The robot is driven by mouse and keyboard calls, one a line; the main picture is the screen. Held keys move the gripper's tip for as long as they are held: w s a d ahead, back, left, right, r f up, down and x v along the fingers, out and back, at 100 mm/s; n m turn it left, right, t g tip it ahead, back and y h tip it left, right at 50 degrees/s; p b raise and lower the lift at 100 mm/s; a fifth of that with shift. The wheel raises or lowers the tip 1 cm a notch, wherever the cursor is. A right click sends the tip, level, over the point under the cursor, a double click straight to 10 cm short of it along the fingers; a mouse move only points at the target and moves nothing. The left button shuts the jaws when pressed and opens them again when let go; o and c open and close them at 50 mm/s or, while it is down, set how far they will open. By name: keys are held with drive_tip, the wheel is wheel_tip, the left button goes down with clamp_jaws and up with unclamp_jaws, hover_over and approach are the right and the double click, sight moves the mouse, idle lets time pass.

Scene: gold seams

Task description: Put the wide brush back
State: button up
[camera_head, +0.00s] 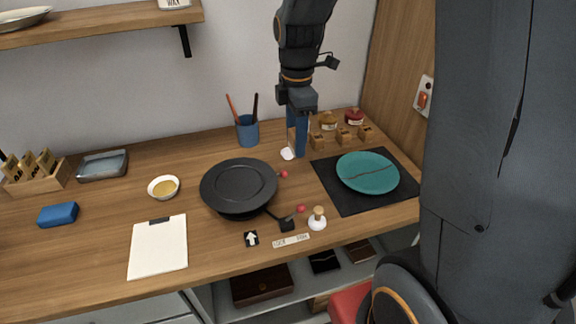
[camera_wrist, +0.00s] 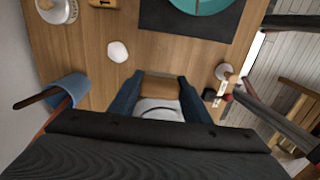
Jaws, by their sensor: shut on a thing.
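My gripper (camera_head: 300,150) points down over the back right of the table, its blue fingers low near the tabletop. In the wrist view, the fingers (camera_wrist: 160,82) are shut on a wooden-brown piece with a pale part, which I take to be the wide brush (camera_wrist: 160,90). In the head view only a brown sliver of the brush (camera_head: 292,138) shows beside the fingers; the rest is hidden. A blue cup (camera_head: 248,131) with a red and a dark handle stands to the left of my gripper; the cup also shows in the wrist view (camera_wrist: 72,89).
A small white piece (camera_head: 287,154) lies by the fingers. Small wooden blocks (camera_head: 343,136) and jars (camera_head: 328,121) stand to the right. A teal plate (camera_head: 368,172) lies on a black mat (camera_head: 345,204). A black turntable (camera_head: 238,187) stands in front.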

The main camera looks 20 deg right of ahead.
wheel_tip(320, 180, down, 10)
drive_tip(key=shift+w+p, duration=0.1)
drive_tip(key=shift+p, duration=0.9)
drive_tip(key=shift+f, duration=0.15)
drive_tip(key=o, duration=0.9)
drive_tip(key=shift+o, duration=0.2)
wheel_tip(320, 180, up, 12)
drive_tip(key=shift+r+b, duration=0.2)
drive_tip(key=shift+b, duration=1.05)
drive_tip(key=shift+a, duration=0.1)
